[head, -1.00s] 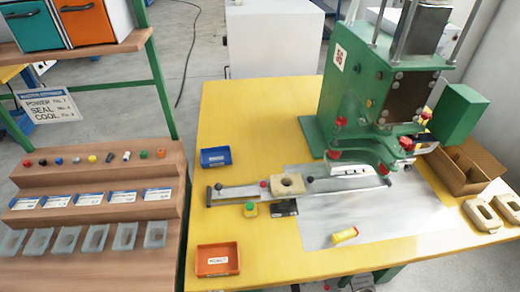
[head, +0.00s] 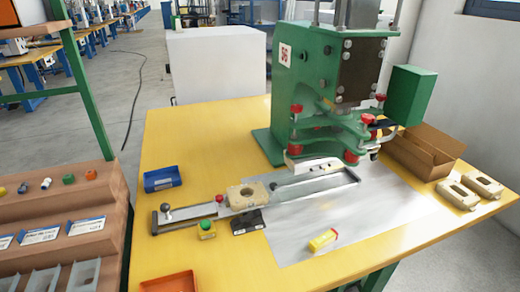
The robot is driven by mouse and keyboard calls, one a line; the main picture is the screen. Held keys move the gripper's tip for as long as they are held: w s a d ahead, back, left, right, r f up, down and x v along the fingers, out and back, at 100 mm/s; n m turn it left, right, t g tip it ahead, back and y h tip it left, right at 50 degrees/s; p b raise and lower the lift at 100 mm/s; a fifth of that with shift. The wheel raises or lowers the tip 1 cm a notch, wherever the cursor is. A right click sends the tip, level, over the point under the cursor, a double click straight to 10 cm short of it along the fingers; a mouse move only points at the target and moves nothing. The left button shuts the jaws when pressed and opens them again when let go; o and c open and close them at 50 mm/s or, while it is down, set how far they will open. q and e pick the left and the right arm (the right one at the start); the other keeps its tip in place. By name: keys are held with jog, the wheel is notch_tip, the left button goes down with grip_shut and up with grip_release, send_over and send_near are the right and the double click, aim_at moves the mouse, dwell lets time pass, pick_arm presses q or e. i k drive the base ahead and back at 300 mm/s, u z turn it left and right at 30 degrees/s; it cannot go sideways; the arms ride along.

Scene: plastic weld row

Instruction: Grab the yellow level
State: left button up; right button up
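A small yellow level (head: 322,240) with a red end lies on the grey metal sheet (head: 300,255) near the front of the yellow table. It lies tilted, with nothing touching it but the sheet. Neither of my grippers shows in the head view.
A green welding press (head: 340,90) stands at the back of the table, with a slide rail (head: 185,216) before it. A blue bin (head: 162,179), an orange bin (head: 170,283) and a cardboard box (head: 423,150) are around. A stepped wooden rack (head: 110,200) stands left.

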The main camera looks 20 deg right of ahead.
aim_at(321, 242)
jog(key=z, duration=1.3)
